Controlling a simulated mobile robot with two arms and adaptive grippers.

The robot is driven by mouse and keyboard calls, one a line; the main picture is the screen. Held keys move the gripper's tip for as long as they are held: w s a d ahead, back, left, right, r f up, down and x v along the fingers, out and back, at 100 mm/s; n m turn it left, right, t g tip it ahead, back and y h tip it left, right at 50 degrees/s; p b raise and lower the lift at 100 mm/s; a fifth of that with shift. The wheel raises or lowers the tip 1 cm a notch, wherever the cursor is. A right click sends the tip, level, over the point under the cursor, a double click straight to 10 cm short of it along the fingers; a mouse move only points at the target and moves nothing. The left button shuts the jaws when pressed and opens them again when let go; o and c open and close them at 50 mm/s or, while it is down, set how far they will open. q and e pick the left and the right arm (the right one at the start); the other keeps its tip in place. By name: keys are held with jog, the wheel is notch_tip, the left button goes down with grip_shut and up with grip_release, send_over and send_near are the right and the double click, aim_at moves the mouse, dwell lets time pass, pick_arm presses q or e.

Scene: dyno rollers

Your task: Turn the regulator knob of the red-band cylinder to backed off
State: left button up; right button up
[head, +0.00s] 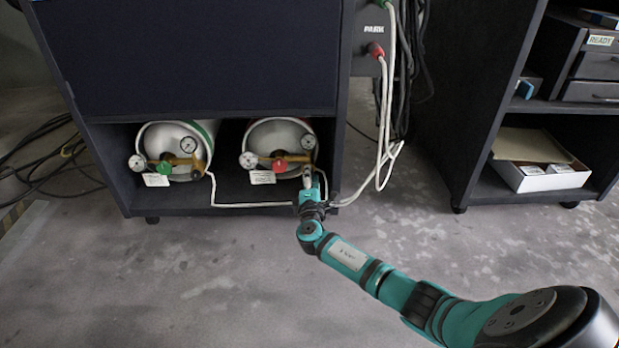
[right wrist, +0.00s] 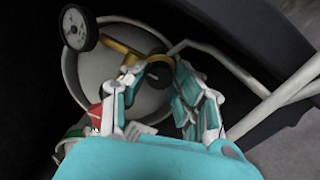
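The red-band cylinder (head: 270,130) lies on the cabinet's low shelf, its end facing out. Its brass regulator (head: 262,159) carries a red knob (head: 279,165) and dial gauges. My right gripper (head: 308,178) is at the right end of this regulator, to the right of the red knob. In the right wrist view the fingers of my right gripper (right wrist: 158,84) are spread apart, with a gap between them. There the red knob (right wrist: 95,116) shows outside the gap, left of the left finger and partly hidden by it. I cannot tell whether they touch. My left gripper is not in view.
A second cylinder (head: 177,135) with a green knob (head: 164,167) lies to the left on the same shelf. A white hose (head: 240,205) runs along the shelf front. White cables (head: 385,150) hang right of the cabinet. The floor (head: 180,280) in front is clear.

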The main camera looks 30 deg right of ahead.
jog(key=o, duration=0.4)
jog(key=shift+a, duration=0.1)
jog(key=v, duration=1.2)
